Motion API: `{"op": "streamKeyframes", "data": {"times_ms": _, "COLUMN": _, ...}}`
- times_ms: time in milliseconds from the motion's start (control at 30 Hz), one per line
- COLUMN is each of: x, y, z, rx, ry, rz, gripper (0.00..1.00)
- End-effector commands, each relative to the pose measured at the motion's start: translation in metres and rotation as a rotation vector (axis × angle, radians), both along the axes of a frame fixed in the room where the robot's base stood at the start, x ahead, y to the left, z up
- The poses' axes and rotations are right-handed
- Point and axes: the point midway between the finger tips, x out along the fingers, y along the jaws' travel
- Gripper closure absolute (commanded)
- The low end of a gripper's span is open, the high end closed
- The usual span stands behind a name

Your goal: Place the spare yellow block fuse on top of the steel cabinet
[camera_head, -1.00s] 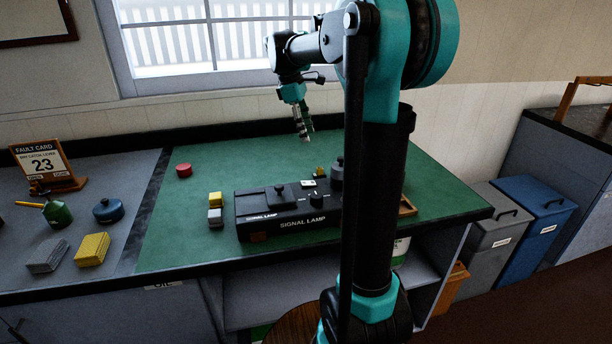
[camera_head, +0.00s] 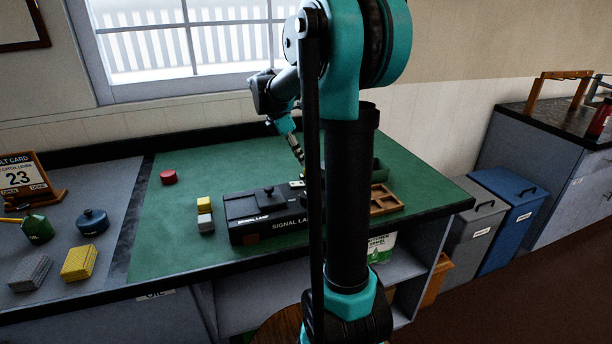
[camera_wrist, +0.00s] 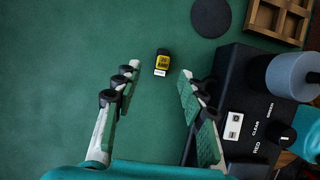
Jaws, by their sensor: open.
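A small yellow-and-black block with a white end, apparently the block fuse (camera_wrist: 162,62), lies on the green bench top in the wrist view. My gripper (camera_wrist: 160,70) is open above the bench, and the block shows between its fingertips, untouched. The height gap is hard to judge. In the head view my gripper (camera_head: 297,150) is behind the signal lamp box, partly hidden by my arm, and the block is hidden there. A grey cabinet (camera_head: 540,145) with a dark top, possibly the steel cabinet, stands at the far right.
The black signal lamp box (camera_head: 250,225) is close to my right finger in the wrist view. A wooden compartment tray (camera_head: 385,200) and a dark disc (camera_wrist: 211,17) are nearby. Bins (camera_head: 515,205) stand before the cabinet.

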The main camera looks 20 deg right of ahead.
Motion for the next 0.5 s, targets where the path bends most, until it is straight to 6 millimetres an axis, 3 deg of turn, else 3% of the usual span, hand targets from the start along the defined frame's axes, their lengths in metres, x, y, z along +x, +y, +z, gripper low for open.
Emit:
{"op": "streamKeyframes", "data": {"times_ms": 267, "x": 0.0, "y": -0.008, "z": -0.019, "rx": 0.0, "ry": 0.0, "rz": -0.001, "gripper": 0.59}}
{"op": "streamKeyframes", "data": {"times_ms": 500, "x": -0.005, "y": -0.02, "z": -0.049, "rx": 0.0, "ry": -0.001, "rz": -0.001, "gripper": 0.59}}
